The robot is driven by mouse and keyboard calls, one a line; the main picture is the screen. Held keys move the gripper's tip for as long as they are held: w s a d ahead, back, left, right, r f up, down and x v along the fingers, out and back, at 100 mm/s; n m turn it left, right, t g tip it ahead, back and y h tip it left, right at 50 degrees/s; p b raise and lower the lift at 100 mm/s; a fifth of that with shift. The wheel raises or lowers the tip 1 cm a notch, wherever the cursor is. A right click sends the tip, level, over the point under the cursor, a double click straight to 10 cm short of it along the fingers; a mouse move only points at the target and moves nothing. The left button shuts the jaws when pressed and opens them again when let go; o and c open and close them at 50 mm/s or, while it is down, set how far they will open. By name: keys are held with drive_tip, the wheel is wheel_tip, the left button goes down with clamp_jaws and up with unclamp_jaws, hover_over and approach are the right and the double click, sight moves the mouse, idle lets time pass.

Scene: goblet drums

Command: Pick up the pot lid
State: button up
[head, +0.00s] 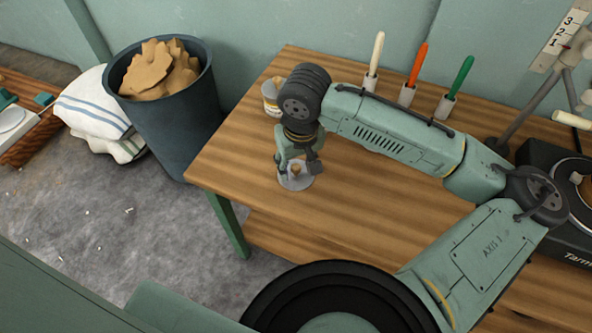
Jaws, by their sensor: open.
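The pot lid (293,184) appears to be the small pale grey disc with a brownish knob (296,170), lying on the wooden table near its left edge. My gripper (297,168) points down over it, open, with one finger on each side of the knob as seen from here. I cannot tell whether the fingers touch the knob or the lid. The fingers and wrist hide part of the lid's far side.
A pale cup-like container (271,96) stands just behind my wrist. White, orange (415,66) and green-handled tools stand in holders along the back of the wooden table (350,215). A black appliance (560,170) is at right. A dark bin (175,115) stands on the floor left.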

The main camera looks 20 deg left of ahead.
clamp_jaws()
idle(0.6)
